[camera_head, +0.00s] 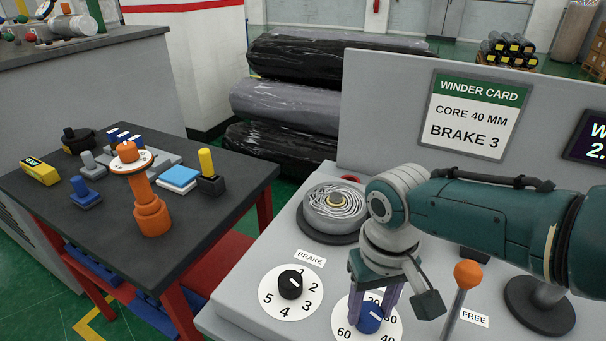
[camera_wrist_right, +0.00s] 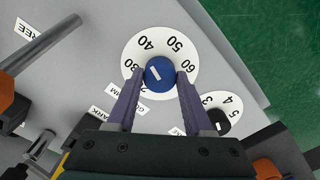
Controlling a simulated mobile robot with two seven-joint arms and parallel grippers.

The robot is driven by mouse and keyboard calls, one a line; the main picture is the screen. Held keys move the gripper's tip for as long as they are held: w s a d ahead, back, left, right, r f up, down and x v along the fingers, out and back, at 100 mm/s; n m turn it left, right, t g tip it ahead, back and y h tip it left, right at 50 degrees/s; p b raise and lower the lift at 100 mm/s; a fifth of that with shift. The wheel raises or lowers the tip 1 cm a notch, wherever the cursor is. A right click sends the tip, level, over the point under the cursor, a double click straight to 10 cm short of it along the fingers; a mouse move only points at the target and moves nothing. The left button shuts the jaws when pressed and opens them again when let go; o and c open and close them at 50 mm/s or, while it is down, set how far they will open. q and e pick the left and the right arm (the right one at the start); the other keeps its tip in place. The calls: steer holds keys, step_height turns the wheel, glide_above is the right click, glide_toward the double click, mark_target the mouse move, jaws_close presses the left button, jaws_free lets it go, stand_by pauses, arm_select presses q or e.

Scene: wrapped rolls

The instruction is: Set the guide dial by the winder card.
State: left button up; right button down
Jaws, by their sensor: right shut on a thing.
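The winder card (camera_head: 475,115) on the grey panel reads "CORE 40 MM" and "BRAKE 3". The guide dial's blue knob (camera_head: 370,319) sits on a white disc marked 20 to 60, partly hidden by my gripper. In the wrist view the blue knob (camera_wrist_right: 159,73) has a white line slanting toward the side between 30 and 40; its exact reading is unclear. My right gripper (camera_wrist_right: 159,88) is shut on this knob, one purple finger on each side. The black brake knob (camera_head: 290,284) has its line toward the gap between 1 and 2. My left gripper is not in view.
An orange-tipped lever (camera_head: 467,274) stands right of the guide dial by a FREE label. A round reel (camera_head: 336,210) is behind the dials. A dark side table (camera_head: 100,235) with small tools is at the left.

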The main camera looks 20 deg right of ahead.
mark_target(369, 312)
stand_by(0.5)
steer(key=shift+c, duration=1.4)
jaws_free()
step_height(369, 312, up, 10)
steer(key=p, duration=0.4)
steer(key=shift+p, duration=0.4)
